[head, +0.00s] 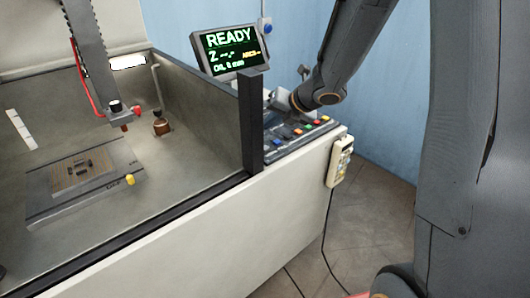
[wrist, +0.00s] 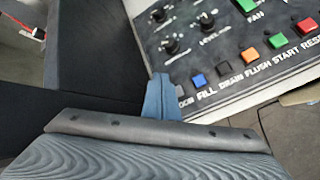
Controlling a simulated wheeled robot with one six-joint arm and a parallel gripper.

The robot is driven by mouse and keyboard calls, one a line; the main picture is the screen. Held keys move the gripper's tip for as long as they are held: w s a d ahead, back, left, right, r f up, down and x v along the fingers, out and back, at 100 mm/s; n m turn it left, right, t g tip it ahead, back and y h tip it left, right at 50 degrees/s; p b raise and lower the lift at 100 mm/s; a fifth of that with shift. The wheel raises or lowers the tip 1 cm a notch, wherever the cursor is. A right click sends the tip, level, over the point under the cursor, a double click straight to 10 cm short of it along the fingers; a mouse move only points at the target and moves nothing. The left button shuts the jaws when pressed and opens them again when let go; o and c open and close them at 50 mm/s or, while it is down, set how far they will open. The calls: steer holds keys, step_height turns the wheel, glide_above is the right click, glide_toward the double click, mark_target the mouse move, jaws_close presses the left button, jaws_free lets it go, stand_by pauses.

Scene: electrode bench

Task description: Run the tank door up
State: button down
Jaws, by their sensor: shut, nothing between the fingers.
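The tank (head: 190,75) stands open at the front in the head view. A dark rail (head: 150,228) runs along its front edge; I cannot tell whether this is the top of the lowered door. The control panel (head: 298,132) is right of the tank. In the wrist view, my gripper (wrist: 160,95) is shut and empty, its blue fingertips at the panel's left end. They are beside a grey button (wrist: 179,90) and partly cover its label, which ends in "OOR". I cannot tell whether they touch the button. In the head view my gripper is mostly hidden.
Blue (wrist: 198,80), black (wrist: 224,68), orange (wrist: 250,55), green (wrist: 278,41) and red (wrist: 307,26) buttons continue the row rightward. Knobs sit above. The screen (head: 229,47) reads READY and OIL 0 mm. A dark post (head: 250,120) stands left of the panel. A pendant (head: 340,162) hangs at right.

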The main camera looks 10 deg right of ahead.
steer(key=shift+f+b, duration=2.1)
steer(key=shift+f, duration=0.4)
steer(key=shift+f, duration=0.1)
steer(key=shift+f+b, duration=0.35)
steer(key=shift+b, duration=0.05)
